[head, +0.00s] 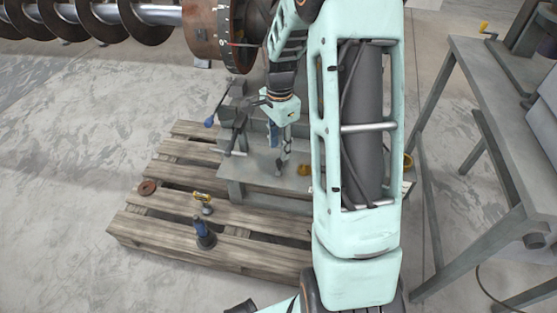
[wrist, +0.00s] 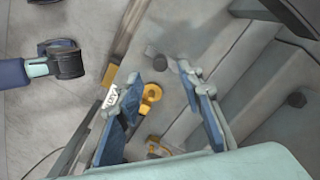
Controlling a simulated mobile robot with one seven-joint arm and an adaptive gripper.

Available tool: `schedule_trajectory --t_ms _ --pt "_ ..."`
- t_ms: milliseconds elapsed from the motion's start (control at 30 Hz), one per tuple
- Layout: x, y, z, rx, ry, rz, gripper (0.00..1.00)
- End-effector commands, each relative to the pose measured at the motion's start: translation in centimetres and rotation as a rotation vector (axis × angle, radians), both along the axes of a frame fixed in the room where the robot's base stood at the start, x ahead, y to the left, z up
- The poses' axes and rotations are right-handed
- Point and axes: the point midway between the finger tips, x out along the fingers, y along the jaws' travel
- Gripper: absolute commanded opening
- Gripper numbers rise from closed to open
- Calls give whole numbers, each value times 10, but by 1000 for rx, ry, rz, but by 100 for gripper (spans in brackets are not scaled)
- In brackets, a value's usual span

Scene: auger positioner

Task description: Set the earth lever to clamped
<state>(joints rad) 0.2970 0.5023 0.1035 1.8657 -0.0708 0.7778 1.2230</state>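I cannot tell for sure which part is the earth lever. In the head view a dark lever with a blue knob (head: 209,122) sticks out left of the grey stand, and a rod-ended handle (head: 236,135) hangs beside it. A small brass-yellow part (head: 304,169) sits on the stand's plate. In the wrist view a yellow ringed part (wrist: 151,94) shows beyond the fingertips, nearer the left finger. My gripper (wrist: 160,82) is open, its blue-padded fingers wide apart with nothing between them. In the head view it (head: 283,157) points down above the stand, partly hidden by my arm.
A wooden pallet (head: 150,225) holds a blue-handled tool (head: 203,234), a small yellow-topped part (head: 203,202) and a rusty ring (head: 147,187). The large auger (head: 100,14) lies overhead at the back left. A grey table (head: 490,130) stands right. The left floor is clear.

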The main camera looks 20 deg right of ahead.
Motion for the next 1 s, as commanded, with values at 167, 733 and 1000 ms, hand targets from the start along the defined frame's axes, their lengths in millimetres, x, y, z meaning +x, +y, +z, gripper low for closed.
schedule_trajectory --t_ms 167,733,1000 --pt "-1 0 -35 1 3 1 34" --pt "0 0 -55 0 -1 0 31" --pt "0 0 -55 0 -1 0 1"
